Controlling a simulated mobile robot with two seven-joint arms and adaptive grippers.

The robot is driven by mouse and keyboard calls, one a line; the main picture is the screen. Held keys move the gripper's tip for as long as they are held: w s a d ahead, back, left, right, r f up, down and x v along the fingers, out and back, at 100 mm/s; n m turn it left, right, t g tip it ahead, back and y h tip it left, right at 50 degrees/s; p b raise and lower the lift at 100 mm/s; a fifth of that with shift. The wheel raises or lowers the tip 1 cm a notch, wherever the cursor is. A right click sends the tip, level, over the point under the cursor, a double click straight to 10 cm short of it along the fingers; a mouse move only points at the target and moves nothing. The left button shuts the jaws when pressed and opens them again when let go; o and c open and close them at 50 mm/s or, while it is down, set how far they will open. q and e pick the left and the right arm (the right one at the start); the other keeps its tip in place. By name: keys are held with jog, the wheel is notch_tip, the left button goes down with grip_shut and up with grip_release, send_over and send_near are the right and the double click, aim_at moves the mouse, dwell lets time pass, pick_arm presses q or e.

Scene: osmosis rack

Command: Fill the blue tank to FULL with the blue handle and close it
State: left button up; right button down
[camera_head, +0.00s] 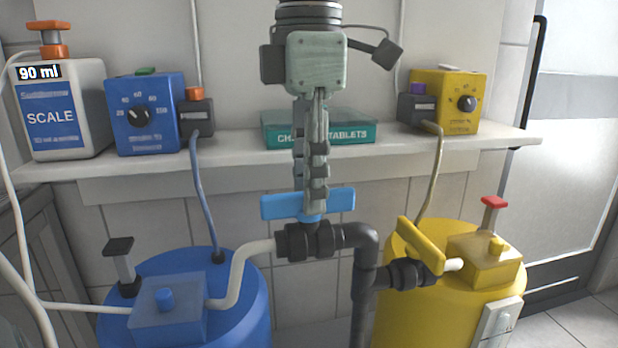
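The blue tank (256,305) stands at the lower left. A clear level indicator with a black cap (119,248) rises from its top; no FULL mark is readable. The blue handle (281,206) sits on a black valve (300,242) at centre and lies roughly along the pipe. My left gripper (314,200) points straight down, with its fingertips at the middle of the blue handle. The fingers show edge-on and overlap, so their opening and grip are unclear. They hide the handle's middle. My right gripper is out of view.
A yellow tank (400,315) with a yellow handle (420,245) and red-capped indicator (492,210) stands right. The shelf (235,148) behind holds a scale bottle (55,118) reading 90 ml, a blue dosing box (150,110), a yellow box (450,95) and a teal tablet box (350,130).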

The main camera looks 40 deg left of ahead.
pick_arm(q)
notch_tip(320, 180, up, 12)
dwell(0.6)
dwell(0.4)
